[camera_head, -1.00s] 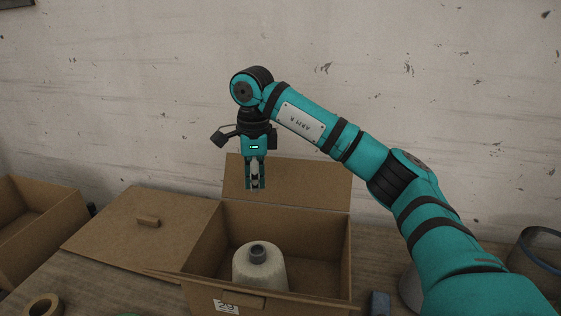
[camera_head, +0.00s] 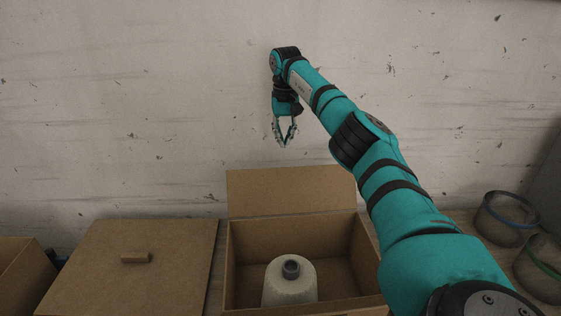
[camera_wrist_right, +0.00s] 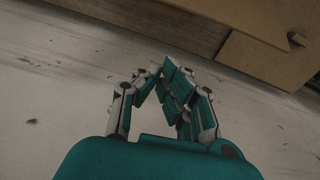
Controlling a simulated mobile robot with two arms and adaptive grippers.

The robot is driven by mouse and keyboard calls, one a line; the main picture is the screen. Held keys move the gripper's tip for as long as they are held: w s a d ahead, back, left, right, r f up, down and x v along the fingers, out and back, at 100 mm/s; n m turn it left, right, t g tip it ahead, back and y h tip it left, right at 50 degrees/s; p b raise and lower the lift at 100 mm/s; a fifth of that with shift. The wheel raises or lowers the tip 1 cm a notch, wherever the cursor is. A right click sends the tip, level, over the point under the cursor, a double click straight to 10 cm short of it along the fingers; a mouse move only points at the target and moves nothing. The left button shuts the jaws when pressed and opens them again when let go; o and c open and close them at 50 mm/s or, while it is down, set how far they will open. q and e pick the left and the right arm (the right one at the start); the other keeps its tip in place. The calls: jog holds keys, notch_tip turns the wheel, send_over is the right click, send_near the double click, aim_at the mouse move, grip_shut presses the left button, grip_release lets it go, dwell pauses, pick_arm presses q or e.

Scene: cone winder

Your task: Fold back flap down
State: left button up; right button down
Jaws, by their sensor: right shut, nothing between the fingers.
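The open cardboard box (camera_head: 233,270) stands on the table with a pale yarn cone (camera_head: 290,285) upright inside it. Its back flap (camera_head: 290,190) stands up along the far edge, leaning back toward the wall. My right gripper (camera_head: 286,143) is above and behind the flap, near the wall, pointing down and touching nothing. Its fingers meet at the tips and hold nothing. In the right wrist view the shut fingers (camera_wrist_right: 165,68) show, with brown cardboard (camera_wrist_right: 270,45) beyond them at the upper right. My left gripper is out of view.
A cardboard lid or panel with a small block handle (camera_head: 135,257) lies left of the box. Another box (camera_head: 22,270) is at the far left. Two clear round containers with a blue rim (camera_head: 510,210) and a green rim (camera_head: 545,255) stand at the right.

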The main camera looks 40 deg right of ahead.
pick_arm(q)
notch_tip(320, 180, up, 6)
jog(key=p, duration=0.5)
jog(key=shift+p, duration=0.4)
pick_arm(e)
notch_tip(320, 180, down, 7)
jog(key=s+a, duration=0.1)
jog(key=s, duration=0.1)
jog(key=shift+s+a, duration=0.2)
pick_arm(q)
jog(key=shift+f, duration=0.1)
pick_arm(e)
jog(key=shift+d, duration=0.1)
